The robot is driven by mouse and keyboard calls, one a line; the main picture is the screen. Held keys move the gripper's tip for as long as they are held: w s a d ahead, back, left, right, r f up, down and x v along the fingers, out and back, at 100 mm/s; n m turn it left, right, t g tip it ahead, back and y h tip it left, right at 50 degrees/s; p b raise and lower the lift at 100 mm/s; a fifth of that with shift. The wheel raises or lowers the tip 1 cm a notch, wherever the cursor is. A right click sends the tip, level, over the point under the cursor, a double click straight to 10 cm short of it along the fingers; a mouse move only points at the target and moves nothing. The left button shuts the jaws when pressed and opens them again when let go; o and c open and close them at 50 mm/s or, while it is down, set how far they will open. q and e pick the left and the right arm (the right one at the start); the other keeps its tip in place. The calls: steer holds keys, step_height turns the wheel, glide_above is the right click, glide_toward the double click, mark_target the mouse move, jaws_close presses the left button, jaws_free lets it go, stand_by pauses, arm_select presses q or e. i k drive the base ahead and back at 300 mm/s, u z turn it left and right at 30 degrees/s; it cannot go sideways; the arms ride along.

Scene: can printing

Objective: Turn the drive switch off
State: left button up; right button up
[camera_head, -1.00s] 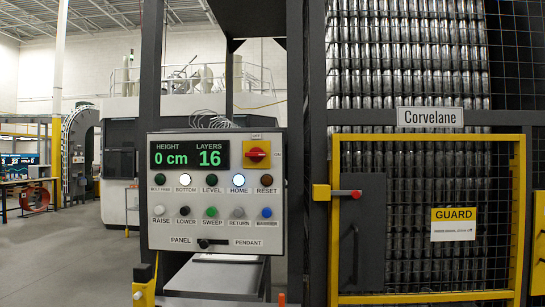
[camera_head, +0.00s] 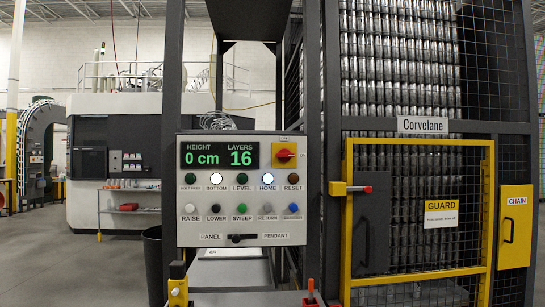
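The control panel (camera_head: 246,190) stands upright in the middle of the head view. A red rotary switch (camera_head: 285,155) on a yellow plate sits at its upper right, and I take it to be the drive switch. The display (camera_head: 219,155) reads height 0 cm and layers 16. The BOTTOM lamp (camera_head: 216,178) and HOME lamp (camera_head: 268,178) are lit white. Neither of my grippers is in view.
A yellow-framed guard gate (camera_head: 420,143) with a red-tipped latch stands right of the panel, before stacked cans (camera_head: 395,80). A yellow CHAIN box (camera_head: 514,228) is farther right. A PANEL/PENDANT selector (camera_head: 243,238) is low on the panel. Floor (camera_head: 75,275) is open at left.

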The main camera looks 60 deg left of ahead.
mark_target(284, 154)
steer(key=u, duration=1.1)
